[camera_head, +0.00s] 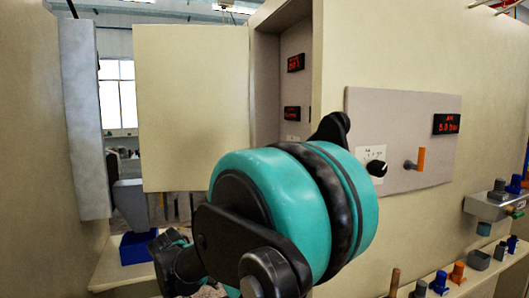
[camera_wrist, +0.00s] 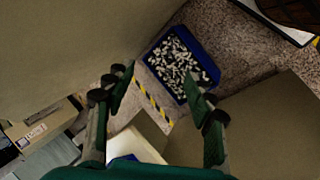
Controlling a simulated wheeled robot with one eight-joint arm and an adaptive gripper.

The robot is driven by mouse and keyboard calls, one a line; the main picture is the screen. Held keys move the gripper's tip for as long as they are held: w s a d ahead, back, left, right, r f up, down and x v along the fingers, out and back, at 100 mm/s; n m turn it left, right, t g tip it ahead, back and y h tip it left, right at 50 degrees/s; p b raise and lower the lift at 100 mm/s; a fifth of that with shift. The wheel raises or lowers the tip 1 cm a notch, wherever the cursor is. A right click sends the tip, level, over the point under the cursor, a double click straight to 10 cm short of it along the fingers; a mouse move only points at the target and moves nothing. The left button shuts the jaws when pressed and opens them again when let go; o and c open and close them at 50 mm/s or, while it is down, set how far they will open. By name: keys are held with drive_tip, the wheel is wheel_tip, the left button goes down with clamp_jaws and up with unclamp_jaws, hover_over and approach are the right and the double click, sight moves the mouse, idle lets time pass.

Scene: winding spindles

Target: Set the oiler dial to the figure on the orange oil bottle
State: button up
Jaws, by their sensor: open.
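A black round knob (camera_head: 376,168) sits on a small white plate (camera_head: 366,153) with marks too small to read, on a grey panel; I cannot tell for sure that it is the oiler dial. An orange piece (camera_head: 458,272) stands among small items on the lower right shelf; I cannot tell whether it is the oil bottle, and no figure is readable. My gripper (camera_wrist: 157,78) is open and empty in the wrist view, pointing down over the floor, away from the panel. My arm covers the middle of the head view.
An orange-handled lever (camera_head: 421,159) and a red-lit display (camera_head: 446,124) share the knob's panel. A cabinet door (camera_head: 191,108) stands open at left. A blue bin (camera_wrist: 207,65) of small pale pieces lies below. A ledge (camera_head: 491,206) juts out at right.

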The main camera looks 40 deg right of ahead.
drive_tip(key=w+d+r+n+g+h, duration=0.1)
drive_tip(key=w+d+r+g+h, duration=0.25)
drive_tip(key=r, duration=0.95)
drive_tip(key=w+d+r+n+g+h, duration=0.1)
drive_tip(key=w+d+r+h, duration=0.35)
drive_tip(key=r, duration=0.85)
drive_tip(key=w+d+r+n+g+h, duration=0.1)
drive_tip(key=d+r+g+h, duration=0.25)
drive_tip(key=d+r, duration=0.7)
drive_tip(key=shift+t+h, duration=0.3)
drive_tip(key=shift+h, duration=0.05)
drive_tip(key=r+x, duration=0.1)
drive_tip(key=x, duration=0.8)
drive_tip(key=r+x, duration=0.1)
drive_tip(key=x, duration=0.4)
drive_tip(key=shift+s+r, duration=0.25)
drive_tip(key=shift+r, duration=0.05)
drive_tip(key=shift+c, duration=0.2)
drive_tip(key=c, duration=1.1)
